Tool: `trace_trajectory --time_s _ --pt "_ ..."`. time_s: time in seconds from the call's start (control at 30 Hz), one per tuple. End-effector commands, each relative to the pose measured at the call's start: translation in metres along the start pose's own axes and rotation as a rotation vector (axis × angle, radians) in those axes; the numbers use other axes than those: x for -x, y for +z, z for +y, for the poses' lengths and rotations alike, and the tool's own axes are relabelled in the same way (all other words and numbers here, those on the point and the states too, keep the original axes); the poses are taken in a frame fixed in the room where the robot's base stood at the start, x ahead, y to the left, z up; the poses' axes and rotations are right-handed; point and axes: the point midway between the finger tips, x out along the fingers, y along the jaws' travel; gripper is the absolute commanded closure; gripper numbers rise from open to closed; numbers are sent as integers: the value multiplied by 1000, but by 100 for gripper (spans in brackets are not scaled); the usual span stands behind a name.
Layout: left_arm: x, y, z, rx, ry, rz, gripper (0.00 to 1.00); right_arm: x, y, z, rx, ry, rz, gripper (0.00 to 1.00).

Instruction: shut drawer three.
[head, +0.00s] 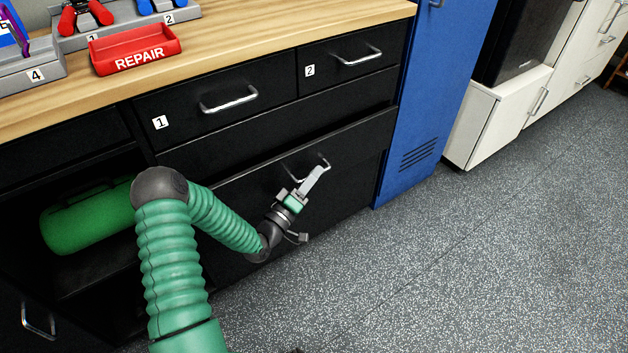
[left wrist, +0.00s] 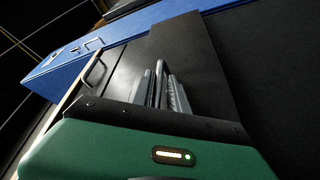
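The wide lower drawer front (head: 350,150), below drawers 1 and 2, stands slightly out from the cabinet, with a dark gap along its top edge. Its number does not show, so I take it as drawer three. Its metal handle (head: 293,177) is partly hidden by my left gripper (head: 318,172). My right gripper is not in view.
Drawer 1 (head: 205,105) and drawer 2 (head: 345,58) look shut. A wooden worktop (head: 250,40) carries a red REPAIR tray (head: 135,47) and tool holders. A green cylinder (head: 85,220) lies in an open bay at left. A blue locker (head: 425,110) stands right; the floor (head: 480,250) is clear.

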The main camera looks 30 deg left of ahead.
Motion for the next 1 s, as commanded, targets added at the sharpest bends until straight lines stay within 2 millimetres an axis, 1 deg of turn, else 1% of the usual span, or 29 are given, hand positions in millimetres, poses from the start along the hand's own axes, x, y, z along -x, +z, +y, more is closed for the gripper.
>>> trace_trajectory --time_s 0.1,0.27,0.3,0.43,0.47,1.0 --pt "-5 0 0 1 0 -1 80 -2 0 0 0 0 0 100" --pt "-5 0 0 1 -1 -1 80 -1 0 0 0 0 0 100" --pt "-5 0 0 1 0 -1 82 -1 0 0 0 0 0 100" --pt "-4 0 0 1 -1 -1 98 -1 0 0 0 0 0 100" --pt "-4 0 0 1 -1 -1 100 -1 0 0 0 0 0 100" --pt "-4 1 -2 2 -4 -3 100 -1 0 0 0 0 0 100"
